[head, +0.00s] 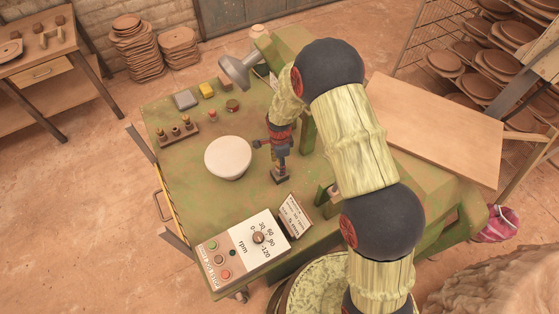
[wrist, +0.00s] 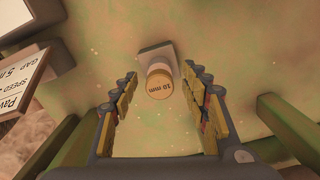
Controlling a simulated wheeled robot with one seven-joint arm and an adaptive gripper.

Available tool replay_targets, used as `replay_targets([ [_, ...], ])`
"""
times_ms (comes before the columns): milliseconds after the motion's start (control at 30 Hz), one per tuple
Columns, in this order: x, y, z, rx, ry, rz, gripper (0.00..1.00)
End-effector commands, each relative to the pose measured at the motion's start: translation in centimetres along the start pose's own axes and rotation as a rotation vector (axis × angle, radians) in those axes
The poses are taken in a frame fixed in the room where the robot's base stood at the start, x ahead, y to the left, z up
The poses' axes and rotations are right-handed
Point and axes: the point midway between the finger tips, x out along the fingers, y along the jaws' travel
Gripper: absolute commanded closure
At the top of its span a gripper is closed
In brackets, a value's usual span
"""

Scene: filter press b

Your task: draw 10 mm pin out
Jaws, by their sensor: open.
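The 10 mm pin (wrist: 159,84) shows its round, tan, labelled end in the wrist view. It sits in a small grey block or plate (wrist: 157,54) on the green surface. My gripper (head: 281,172) points down over the green table in the head view. In the wrist view its fingers stand open on either side of the pin's line, with a clear gap on both sides. The pin end lies just beyond or between the fingertips; I cannot tell its exact depth. I cannot make out the pin in the head view, where my gripper covers that spot.
A card (head: 295,215) reading gap and speed stands near my gripper, behind the rpm control box (head: 243,249). A white bowl (head: 228,158) is left of the gripper. A rack with several pegs (head: 178,132) stands farther left. Green frame bars flank the wrist view.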

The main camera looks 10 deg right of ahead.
Motion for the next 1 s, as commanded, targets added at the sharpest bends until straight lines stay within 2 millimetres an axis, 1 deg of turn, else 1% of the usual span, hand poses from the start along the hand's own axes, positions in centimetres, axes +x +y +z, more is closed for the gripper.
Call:
replay_targets([
  [233,0.01,-0.01,0.00,0.000,0.000,0.000,0.55],
  [1000,-0.01,0.00,0.00,0.000,0.000,0.000,0.99],
])
